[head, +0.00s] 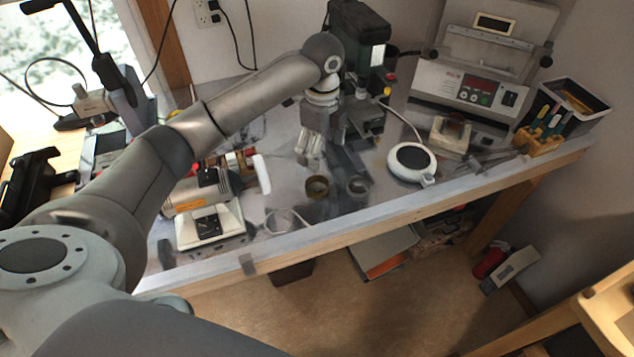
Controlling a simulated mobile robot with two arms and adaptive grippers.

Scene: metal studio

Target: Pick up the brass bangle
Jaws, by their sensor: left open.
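The brass bangle (317,187), a short brownish-gold ring, lies on the grey bench top (385,195) near its front edge. My left gripper (309,160) comes down from the arm above and points at the bench, just behind and slightly left of the bangle. Its pale fingers are open, and I see nothing between them. The gripper appears apart from the bangle, but its exact height above the bench is hard to tell. A grey metal ring (357,187) sits just right of the bangle. My right gripper is out of view.
A white round device (411,162) stands right of the rings. A thin clear or silver hoop (285,221) lies at front left, near a small white-based machine (211,225). A dark machine (360,50) stands behind the gripper. The bench's front edge (390,207) is close.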

